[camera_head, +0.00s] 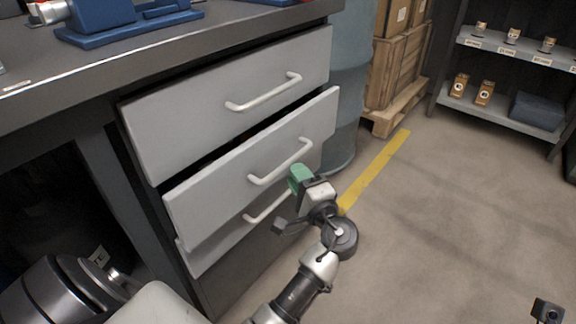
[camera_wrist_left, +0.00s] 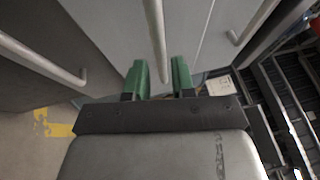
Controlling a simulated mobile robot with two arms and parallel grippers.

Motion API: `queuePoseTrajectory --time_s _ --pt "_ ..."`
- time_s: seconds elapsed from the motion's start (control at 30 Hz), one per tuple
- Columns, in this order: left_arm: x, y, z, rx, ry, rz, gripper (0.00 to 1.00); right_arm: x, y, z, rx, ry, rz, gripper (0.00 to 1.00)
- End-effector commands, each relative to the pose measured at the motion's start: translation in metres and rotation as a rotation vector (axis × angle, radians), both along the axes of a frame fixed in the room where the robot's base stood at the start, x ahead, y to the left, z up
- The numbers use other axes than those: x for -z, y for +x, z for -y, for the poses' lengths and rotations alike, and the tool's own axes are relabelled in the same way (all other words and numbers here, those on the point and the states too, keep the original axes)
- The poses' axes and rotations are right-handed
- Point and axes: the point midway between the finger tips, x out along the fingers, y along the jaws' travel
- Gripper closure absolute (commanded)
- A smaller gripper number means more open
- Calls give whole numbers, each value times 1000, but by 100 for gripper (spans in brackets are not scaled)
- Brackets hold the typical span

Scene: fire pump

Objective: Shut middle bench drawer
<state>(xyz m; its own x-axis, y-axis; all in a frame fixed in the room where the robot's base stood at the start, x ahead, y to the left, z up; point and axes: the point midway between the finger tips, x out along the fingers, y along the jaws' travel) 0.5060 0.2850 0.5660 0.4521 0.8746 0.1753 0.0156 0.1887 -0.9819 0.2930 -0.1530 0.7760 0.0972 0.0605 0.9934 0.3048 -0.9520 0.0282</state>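The middle bench drawer (camera_head: 215,195) is a light grey front with a white bar handle (camera_head: 282,163). It is pulled out and stands further forward than the drawers above and below it. My left gripper (camera_head: 300,178), with green fingertips, is at the right end of that handle. In the left wrist view the two green fingers (camera_wrist_left: 158,80) are apart. A handle bar (camera_wrist_left: 157,40), which looks like the middle drawer's, runs into the space between them with a gap on each side. Whether they touch it is unclear. My right gripper is not clearly seen.
The top drawer (camera_head: 200,112) and bottom drawer (camera_head: 205,258) have similar handles. The dark bench top (camera_head: 230,22) carries a blue vice (camera_head: 110,18). A blue-grey barrel (camera_head: 345,90), wooden crates (camera_head: 398,65) and a shelf (camera_head: 510,105) stand behind.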

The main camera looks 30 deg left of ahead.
Motion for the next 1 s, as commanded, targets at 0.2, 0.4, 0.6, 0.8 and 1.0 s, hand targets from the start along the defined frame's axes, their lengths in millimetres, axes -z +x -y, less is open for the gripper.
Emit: queuePoseTrajectory --time_s 0.2,0.4,0.6,0.8,1.0 --pt "-5 16 -30 -1 0 2 75 -2 2 -1 1 -2 26 100" --pt "-8 21 -41 0 0 0 75 -4 3 -1 2 -4 33 100" --pt "-8 22 -42 1 -1 -1 75 -4 4 -1 2 -4 30 100" --pt "-8 22 -42 1 -1 -1 97 -4 4 -1 2 -4 30 100" --pt "-8 21 -42 1 -2 0 100 -5 3 -1 2 -4 33 100"
